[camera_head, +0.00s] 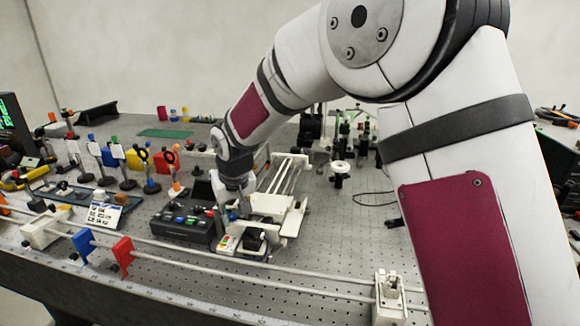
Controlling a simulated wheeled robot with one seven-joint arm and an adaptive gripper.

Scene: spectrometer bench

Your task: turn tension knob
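My gripper (236,211) points down in the middle of the bench, at the left side of a white rail device (272,203). Its fingers are small and dark here, and I cannot tell whether they are open or shut. A dark rounded part (256,238) sits at the front end of the white device, just below and right of the gripper. I cannot tell whether it is the tension knob, and no knob shows clearly between the fingers. The fingertips seem close to the device, but contact cannot be made out.
A black control box (187,226) with coloured buttons stands just left of the gripper. A long white rail (190,252) runs along the front, with blue (83,246) and red (122,254) holders. Optics mounts crowd the left. The perforated bench top (335,235) is clear right of the device.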

